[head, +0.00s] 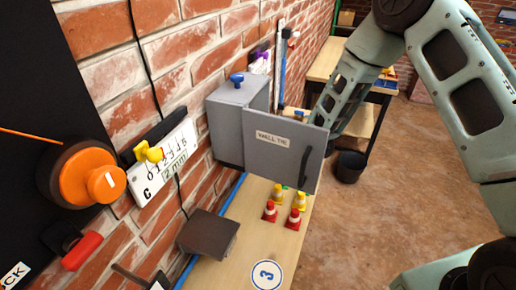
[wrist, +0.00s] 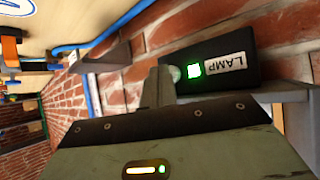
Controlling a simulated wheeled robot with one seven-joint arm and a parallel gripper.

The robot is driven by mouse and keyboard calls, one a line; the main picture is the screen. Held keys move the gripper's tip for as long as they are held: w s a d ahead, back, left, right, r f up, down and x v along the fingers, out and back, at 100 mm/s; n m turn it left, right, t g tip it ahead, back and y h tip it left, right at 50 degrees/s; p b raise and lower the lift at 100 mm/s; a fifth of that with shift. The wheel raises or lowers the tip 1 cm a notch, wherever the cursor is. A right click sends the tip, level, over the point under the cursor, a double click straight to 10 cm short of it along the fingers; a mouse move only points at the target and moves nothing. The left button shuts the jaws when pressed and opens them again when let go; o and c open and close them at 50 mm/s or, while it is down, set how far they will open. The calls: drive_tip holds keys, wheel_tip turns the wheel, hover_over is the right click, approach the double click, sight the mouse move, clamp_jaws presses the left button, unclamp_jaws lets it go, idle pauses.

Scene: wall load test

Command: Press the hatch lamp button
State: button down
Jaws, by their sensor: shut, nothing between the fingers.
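In the wrist view a black box (wrist: 236,63) on the brick wall carries a white label (wrist: 225,63) reading LAMP. A pale round button (wrist: 176,74) sits beside the light. My gripper (wrist: 162,74) is shut and empty, its fingertips right at this button; I cannot tell whether they touch it or how far it is pressed. In the head view a grey hatch door (head: 284,152) stands open from a grey cabinet (head: 238,112) on the wall. My gripper and the lamp box are hidden behind this door.
Several small red and yellow cones (head: 295,218) stand on the wooden bench (head: 225,272) below the door. A brown block (head: 207,234) and an orange knob (head: 88,182) are at left. A black bin (head: 350,166) stands on the open floor.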

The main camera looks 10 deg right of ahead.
drive_tip(key=shift+w+a, duration=0.1)
drive_tip(key=shift+w, duration=0.05)
idle(0.3)
drive_tip(key=shift+s+d, duration=0.4)
drive_tip(key=shift+d, duration=0.15)
drive_tip(key=s+d+b, duration=0.1)
drive_tip(key=s+d, duration=0.2)
drive_tip(key=d, duration=0.2)
drive_tip(key=shift+s, duration=0.2)
idle(0.4)
